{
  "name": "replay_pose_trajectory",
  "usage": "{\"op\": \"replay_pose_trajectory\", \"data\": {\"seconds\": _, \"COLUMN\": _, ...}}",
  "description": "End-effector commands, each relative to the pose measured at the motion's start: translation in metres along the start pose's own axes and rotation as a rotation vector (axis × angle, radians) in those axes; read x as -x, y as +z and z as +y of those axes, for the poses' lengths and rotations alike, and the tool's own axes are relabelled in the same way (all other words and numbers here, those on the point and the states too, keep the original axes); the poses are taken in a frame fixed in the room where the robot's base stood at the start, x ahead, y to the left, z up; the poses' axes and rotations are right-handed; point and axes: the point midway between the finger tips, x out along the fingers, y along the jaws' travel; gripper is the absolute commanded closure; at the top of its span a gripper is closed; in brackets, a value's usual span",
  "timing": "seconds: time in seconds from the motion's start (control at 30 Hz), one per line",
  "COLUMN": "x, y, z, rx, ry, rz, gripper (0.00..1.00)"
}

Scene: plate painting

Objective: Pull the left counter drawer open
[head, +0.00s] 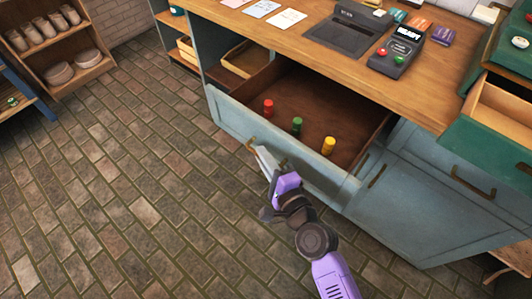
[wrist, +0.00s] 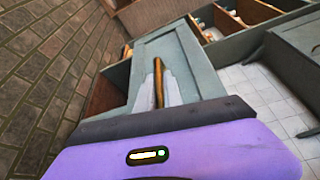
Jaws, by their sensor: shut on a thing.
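The left counter drawer (head: 225,115) is pulled well out of the blue-grey counter in the head view. Its brown inside shows, with a red bottle (head: 268,108), a green bottle (head: 297,126) and a yellow bottle (head: 328,145) standing in it. My gripper (head: 263,157) is at the middle of the drawer front, shut on the brass handle (head: 252,144). In the wrist view the handle (wrist: 158,85) runs between the pale fingers against the drawer front (wrist: 187,58). The fingers hide part of the handle.
A card terminal (head: 398,50) and a grey register (head: 347,30) stand on the wooden countertop. A closed cabinet door (head: 420,195) is to the right, and an open green drawer (head: 490,145) is at the far right. The brick floor (head: 120,190) to the left is clear.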

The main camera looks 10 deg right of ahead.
Motion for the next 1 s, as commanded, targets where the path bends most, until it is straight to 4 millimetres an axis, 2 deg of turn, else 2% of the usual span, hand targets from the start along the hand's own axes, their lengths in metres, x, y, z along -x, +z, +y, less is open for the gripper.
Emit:
{"op": "replay_pose_trajectory", "data": {"seconds": 0.27, "x": 0.001, "y": -0.002, "z": 0.002, "rx": -0.001, "ry": 0.003, "rz": 0.003, "gripper": 1.0}}
{"op": "replay_pose_trajectory", "data": {"seconds": 0.3, "x": 0.001, "y": -0.002, "z": 0.002, "rx": -0.001, "ry": 0.003, "rz": 0.003, "gripper": 0.87}}
{"op": "replay_pose_trajectory", "data": {"seconds": 0.4, "x": 0.001, "y": -0.001, "z": 0.002, "rx": -0.001, "ry": 0.002, "rz": 0.003, "gripper": 0.68}}
{"op": "replay_pose_trajectory", "data": {"seconds": 0.77, "x": 0.002, "y": -0.001, "z": 0.001, "rx": -0.001, "ry": 0.001, "rz": 0.001, "gripper": 0.68}}
{"op": "replay_pose_trajectory", "data": {"seconds": 0.87, "x": 0.011, "y": -0.001, "z": 0.002, "rx": -0.002, "ry": 0.001, "rz": 0.001, "gripper": 0.68}}
{"op": "replay_pose_trajectory", "data": {"seconds": 1.0, "x": 0.032, "y": -0.001, "z": 0.004, "rx": -0.002, "ry": 0.003, "rz": 0.001, "gripper": 0.68}}
